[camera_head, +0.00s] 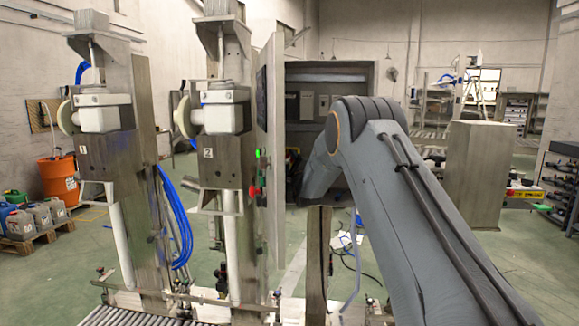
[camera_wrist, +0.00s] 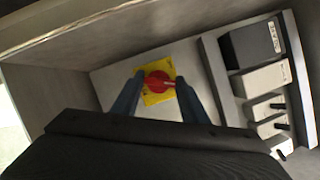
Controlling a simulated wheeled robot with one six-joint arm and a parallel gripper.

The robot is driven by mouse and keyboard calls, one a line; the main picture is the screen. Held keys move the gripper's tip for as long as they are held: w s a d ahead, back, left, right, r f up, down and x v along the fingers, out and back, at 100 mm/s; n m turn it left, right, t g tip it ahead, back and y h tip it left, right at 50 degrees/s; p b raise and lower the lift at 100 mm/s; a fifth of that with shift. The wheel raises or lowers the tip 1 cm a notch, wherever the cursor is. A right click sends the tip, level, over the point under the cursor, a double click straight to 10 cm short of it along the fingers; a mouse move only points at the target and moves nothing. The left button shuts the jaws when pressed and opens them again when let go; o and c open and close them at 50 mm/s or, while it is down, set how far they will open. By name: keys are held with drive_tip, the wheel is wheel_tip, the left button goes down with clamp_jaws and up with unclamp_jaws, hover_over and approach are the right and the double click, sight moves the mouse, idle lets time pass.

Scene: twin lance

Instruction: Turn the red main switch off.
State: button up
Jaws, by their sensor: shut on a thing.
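The red main switch (camera_wrist: 158,82) is a round red knob on a yellow plate (camera_wrist: 150,98), seen in the wrist view inside the cabinet on a pale back panel. My gripper (camera_wrist: 160,88) has one finger on each side of the knob and is shut on it. A lighter mark shows at the knob's right side. In the head view my arm reaches into the open grey cabinet (camera_head: 330,72), and it hides the switch and my gripper there.
Black and white electrical modules (camera_wrist: 262,78) stand right of the switch in the wrist view. The cabinet wall (camera_wrist: 90,28) runs close above. In the head view the open cabinet door (camera_head: 272,150) stands left of my arm, beside two numbered lance columns (camera_head: 215,160).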

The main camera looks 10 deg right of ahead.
drive_tip(key=shift+a+r+n+g+h+b, duration=0.1)
drive_tip(key=shift+n+g+b, duration=0.6)
drive_tip(key=shift+n, duration=1.3)
drive_tip(key=shift+a+r+n+g+h+b, duration=0.15)
drive_tip(key=shift+n+g+b, duration=0.55)
drive_tip(key=shift+n, duration=1.3)
drive_tip(key=shift+d+r+n+g+h+b, duration=0.1)
drive_tip(key=shift+n+g+b, duration=0.3)
drive_tip(key=shift+n+g, duration=1.1)
drive_tip(key=shift+n+t+h, duration=0.25)
drive_tip(key=shift+n+t, duration=0.05)
drive_tip(key=shift+n, duration=0.7)
drive_tip(key=o, duration=1.1)
drive_tip(key=shift+b+v, duration=0.95)
drive_tip(key=shift+v, duration=2.95)
